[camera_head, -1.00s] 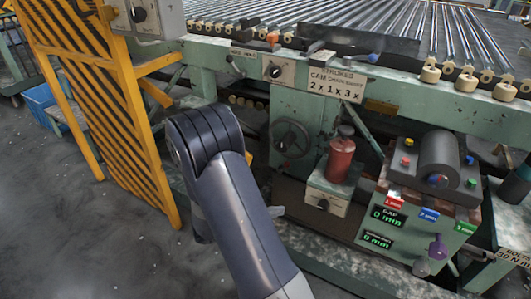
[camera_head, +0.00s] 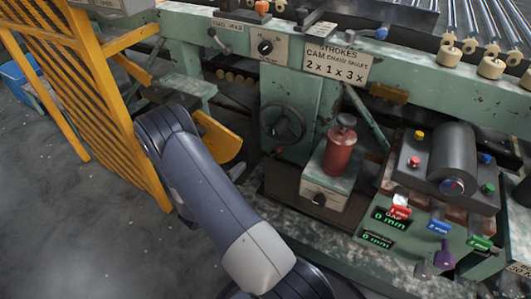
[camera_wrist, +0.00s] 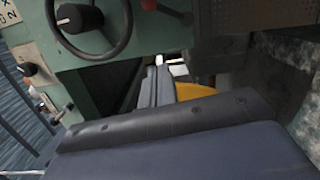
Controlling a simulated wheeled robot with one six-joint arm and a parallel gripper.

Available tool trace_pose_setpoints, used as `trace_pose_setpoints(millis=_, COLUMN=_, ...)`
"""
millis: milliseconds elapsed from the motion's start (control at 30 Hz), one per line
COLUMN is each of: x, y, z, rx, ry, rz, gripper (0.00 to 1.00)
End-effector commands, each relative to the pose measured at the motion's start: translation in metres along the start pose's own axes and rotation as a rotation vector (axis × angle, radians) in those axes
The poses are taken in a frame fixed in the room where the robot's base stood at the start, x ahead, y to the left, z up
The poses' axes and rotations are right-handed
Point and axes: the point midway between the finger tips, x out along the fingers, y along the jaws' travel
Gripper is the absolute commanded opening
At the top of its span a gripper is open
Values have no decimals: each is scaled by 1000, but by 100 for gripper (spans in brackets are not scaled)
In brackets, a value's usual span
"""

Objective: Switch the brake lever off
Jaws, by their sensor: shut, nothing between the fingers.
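I cannot tell for sure which control is the brake lever. A small grey lever (camera_head: 218,40) sits at the left end of the green machine beam, beside a black selector knob (camera_head: 265,46). A lever with a blue knob (camera_head: 380,33) is on the beam's top, and a purple-knobbed lever (camera_head: 443,255) is on the control box at lower right. My gripper is hidden behind my arm in the head view. In the wrist view, my gripper (camera_wrist: 160,78) appears as narrow grey fingers, shut and empty, apart from any lever.
A yellow striped guard (camera_head: 95,100) stands at left. A yellow plate (camera_head: 218,140) shows beside my arm. A handwheel (camera_head: 283,122) and a red canister (camera_head: 338,152) are on the machine. The wheel also shows in the wrist view (camera_wrist: 124,28). Open floor is at lower left.

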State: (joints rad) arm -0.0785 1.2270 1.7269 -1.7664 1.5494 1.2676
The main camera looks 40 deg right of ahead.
Motion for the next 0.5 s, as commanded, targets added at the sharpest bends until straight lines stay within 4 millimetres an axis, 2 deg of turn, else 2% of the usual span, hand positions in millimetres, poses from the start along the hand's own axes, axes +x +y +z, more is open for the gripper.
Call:
trace_pose_setpoints(millis=233, x=22, y=-1, z=1, rx=1, ry=-6, rz=-2, gripper=0)
trace_pose_setpoints(millis=500, x=75, y=-2, z=2, rx=1, ry=-8, rz=-1, gripper=0)
